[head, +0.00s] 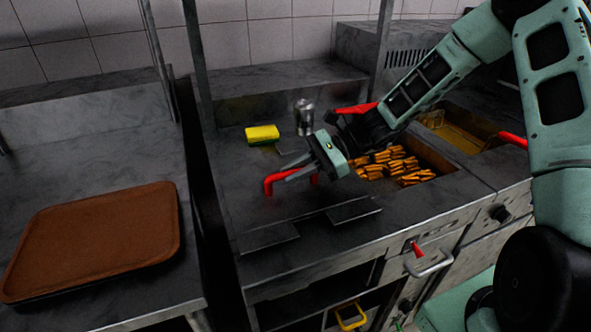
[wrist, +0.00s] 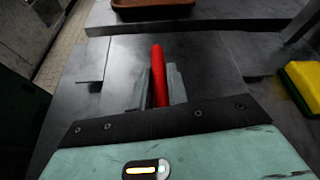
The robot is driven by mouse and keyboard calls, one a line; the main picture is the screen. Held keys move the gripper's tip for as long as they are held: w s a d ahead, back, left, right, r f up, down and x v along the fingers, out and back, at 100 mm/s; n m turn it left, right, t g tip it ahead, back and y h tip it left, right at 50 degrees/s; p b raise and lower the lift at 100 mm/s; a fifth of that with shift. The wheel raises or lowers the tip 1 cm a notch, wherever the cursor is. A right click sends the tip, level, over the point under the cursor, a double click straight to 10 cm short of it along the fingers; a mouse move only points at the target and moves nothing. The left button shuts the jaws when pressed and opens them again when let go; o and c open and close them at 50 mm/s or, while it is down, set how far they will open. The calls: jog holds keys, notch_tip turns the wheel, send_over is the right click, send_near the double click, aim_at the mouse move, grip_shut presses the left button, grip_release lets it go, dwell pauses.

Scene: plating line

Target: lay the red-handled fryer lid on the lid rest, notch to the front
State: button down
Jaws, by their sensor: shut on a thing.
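My gripper (head: 292,174) is shut on the red handle (head: 270,183) of the fryer lid, low over the steel counter. In the wrist view the red handle (wrist: 158,75) stands between my two fingers. The lid's plate is dark grey like the counter, so its outline is hard to make out. Two flat dark pieces (head: 268,237) (head: 353,208) lie along the counter's front with a gap between them; I cannot tell whether they belong to the lid or the lid rest. I cannot tell whether the lid touches the surface.
A yellow-green sponge (head: 262,134) and a metal canister (head: 304,117) stand behind my gripper. Fries (head: 395,164) lie in a well to the right, near other red handles (head: 357,108) (head: 513,139). A brown tray (head: 95,238) lies on the left table, across a gap.

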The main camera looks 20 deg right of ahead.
jog(key=c, duration=1.3)
grip_release()
jog(key=b+v, duration=0.1)
jog(key=v, duration=1.6)
jog(key=s+a+n+g+h, duration=0.3)
jog(key=s+a+n, duration=0.2)
jog(key=a, duration=0.3)
jog(key=s+a+n+g+h, duration=0.2)
jog(key=s+a+n+h, duration=0.25)
jog(key=a, duration=0.35)
jog(key=s+a+n+t+h, duration=0.2)
jog(key=s+a+n, duration=0.1)
jog(key=s+n, duration=0.4)
jog(key=s+a+n+t+h, duration=0.1)
jog(key=s+a+n+h, duration=0.2)
jog(key=s+n, duration=0.4)
jog(key=shift+s+n+t, duration=0.35)
jog(key=shift+s+t, duration=0.05)
jog(key=shift+s, duration=0.55)
jog(key=shift+f+h, duration=0.1)
jog(key=shift+h, duration=0.15)
